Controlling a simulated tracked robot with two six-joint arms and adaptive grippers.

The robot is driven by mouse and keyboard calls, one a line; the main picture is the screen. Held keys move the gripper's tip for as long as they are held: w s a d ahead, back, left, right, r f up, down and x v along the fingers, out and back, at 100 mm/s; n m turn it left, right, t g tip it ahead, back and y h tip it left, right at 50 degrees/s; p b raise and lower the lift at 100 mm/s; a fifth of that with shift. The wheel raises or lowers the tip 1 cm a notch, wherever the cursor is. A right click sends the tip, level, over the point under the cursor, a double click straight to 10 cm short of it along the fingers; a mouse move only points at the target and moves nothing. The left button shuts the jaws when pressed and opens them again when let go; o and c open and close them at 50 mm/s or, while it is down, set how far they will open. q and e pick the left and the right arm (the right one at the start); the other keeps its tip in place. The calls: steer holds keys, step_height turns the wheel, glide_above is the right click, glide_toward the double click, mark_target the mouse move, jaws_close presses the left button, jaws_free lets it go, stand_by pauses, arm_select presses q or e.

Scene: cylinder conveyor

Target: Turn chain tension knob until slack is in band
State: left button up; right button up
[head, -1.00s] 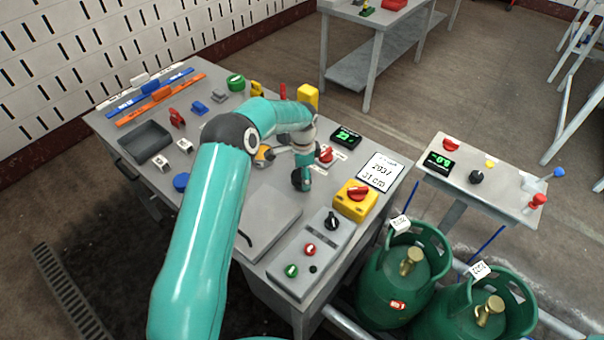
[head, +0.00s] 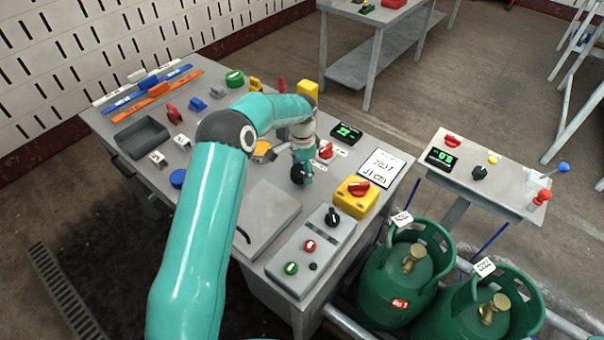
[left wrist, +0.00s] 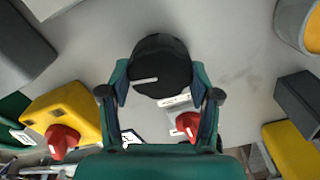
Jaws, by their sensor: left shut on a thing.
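A round black knob (left wrist: 160,62) with a white pointer line stands between my left fingers in the left wrist view. The line points to the left there. My left gripper (left wrist: 160,80) is shut on this knob, one finger on each side. In the head view my left gripper (head: 301,163) reaches down to the black knob (head: 297,175) on the bench, and the wrist hides part of it. A small black display (head: 347,131) with green digits sits behind the gripper; its digits are too blurred to read. My right gripper is not in view.
A red knob (head: 326,151) is close behind the gripper. A yellow box with a red switch (head: 357,190) stands to the right. A panel with a black knob and red and green buttons (head: 311,252) lies in front. Green gas cylinders (head: 404,271) stand beside the bench (head: 247,271).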

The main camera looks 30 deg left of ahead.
arm_select(q)
steer(key=n+b, duration=0.1)
steer(key=n, duration=0.1)
steer(key=n+b, duration=0.1)
steer(key=n, duration=0.1)
steer(key=shift+w+a+f+n+b, duration=0.1)
steer(key=shift+a+n+b, duration=0.05)
steer(key=shift+n+b, duration=0.2)
steer(key=n+b, duration=0.2)
steer(key=n, duration=0.3)
steer(key=shift+a, duration=0.1)
steer(key=n+b, duration=0.1)
steer(key=n, duration=0.5)
steer(key=shift+a+n, duration=0.15)
steer(key=shift+n, duration=0.2)
steer(key=n+b, duration=0.1)
steer(key=n, duration=0.5)
steer(key=shift+s+r+b, duration=0.2)
steer(key=shift+b, duration=0.15)
steer(key=shift+n, duration=0.4)
steer(key=o, duration=1.2)
steer(key=shift+c, duration=0.2)
